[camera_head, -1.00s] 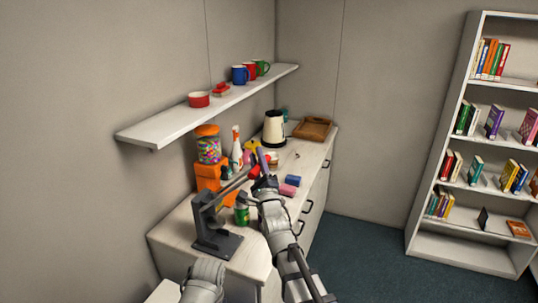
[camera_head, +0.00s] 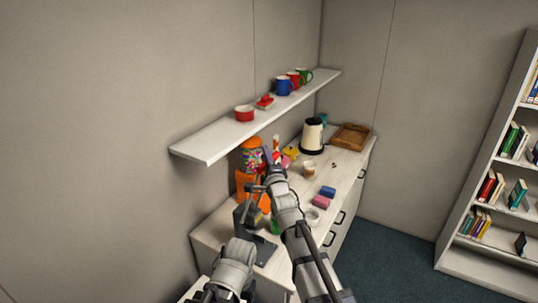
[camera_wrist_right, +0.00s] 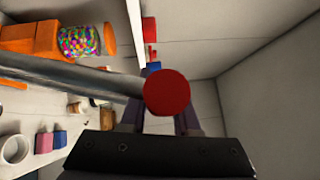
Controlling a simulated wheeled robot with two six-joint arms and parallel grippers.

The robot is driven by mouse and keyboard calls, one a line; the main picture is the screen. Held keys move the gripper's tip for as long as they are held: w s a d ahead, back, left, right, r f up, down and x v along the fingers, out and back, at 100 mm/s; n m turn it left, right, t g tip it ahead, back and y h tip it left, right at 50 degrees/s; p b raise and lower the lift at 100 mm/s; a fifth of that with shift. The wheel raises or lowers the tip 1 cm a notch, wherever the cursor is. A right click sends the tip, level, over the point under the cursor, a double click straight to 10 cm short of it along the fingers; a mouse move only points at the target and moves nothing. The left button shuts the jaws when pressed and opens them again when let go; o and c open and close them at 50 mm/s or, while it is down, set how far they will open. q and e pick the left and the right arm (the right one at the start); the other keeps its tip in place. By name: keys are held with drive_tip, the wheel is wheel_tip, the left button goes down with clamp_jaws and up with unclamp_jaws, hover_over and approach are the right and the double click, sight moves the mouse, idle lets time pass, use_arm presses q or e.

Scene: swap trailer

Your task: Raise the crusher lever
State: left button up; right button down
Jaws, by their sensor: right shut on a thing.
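The dark can crusher (camera_head: 266,247) stands on the near end of the counter, partly hidden behind my arms. Its grey lever (camera_wrist_right: 75,75) runs across the right wrist view to a round red knob (camera_wrist_right: 167,92). My right gripper (camera_head: 270,160) is shut on the lever at the knob end, above the counter, and the wrist view shows its fingers (camera_wrist_right: 160,122) on either side just behind the knob. A green can (camera_head: 275,226) shows in part beside the crusher. A left arm link is low in the head view; its gripper does not show.
A wall shelf (camera_head: 210,152) with mugs and a red bowl hangs close above and left of my right gripper. A gumball machine (camera_head: 251,158) stands behind the crusher. A kettle (camera_head: 313,136), a wooden tray (camera_head: 351,137) and small blocks (camera_head: 324,196) are farther along the counter (camera_head: 340,178).

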drive_tip(key=shift+w+a+r, duration=0.1)
drive_tip(key=shift+w+a, duration=0.05)
drive_tip(key=c, duration=0.7)
unclamp_jaws()
drive_tip(key=shift+a, duration=0.1)
drive_tip(key=shift+o, duration=0.2)
drive_tip(key=b+v, duration=0.1)
drive_tip(key=v, duration=0.6)
drive_tip(key=shift+s, duration=0.4)
